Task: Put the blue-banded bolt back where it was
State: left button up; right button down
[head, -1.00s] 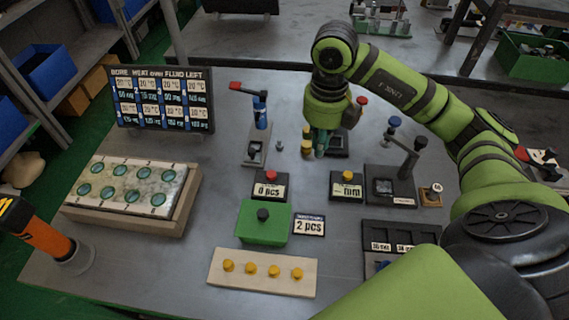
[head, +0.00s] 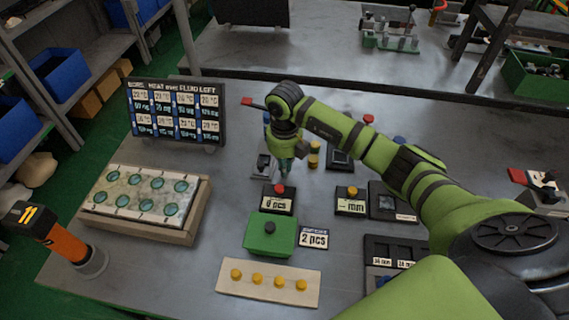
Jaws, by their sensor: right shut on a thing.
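My right gripper (head: 287,172) points down over the middle of the table, behind the button box with the red cap (head: 279,199). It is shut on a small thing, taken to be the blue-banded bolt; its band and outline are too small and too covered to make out. My left gripper is not in view. The valve block (head: 143,193), a pale plate with several round green ports, lies at the left on a wooden base. No empty place for the bolt can be told apart.
A display board (head: 177,112) stands at the back left. The green box (head: 270,236), a card reading 2 pcs (head: 313,238) and a pale strip with yellow knobs (head: 268,284) lie in front. An orange tool (head: 62,243) stands front left.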

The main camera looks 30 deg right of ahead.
jog(key=shift+f, duration=0.25)
jog(key=shift+f, duration=0.1)
jog(key=shift+f, duration=0.15)
jog(key=c, duration=1.3)
grip_release()
jog(key=shift+c, duration=0.2)
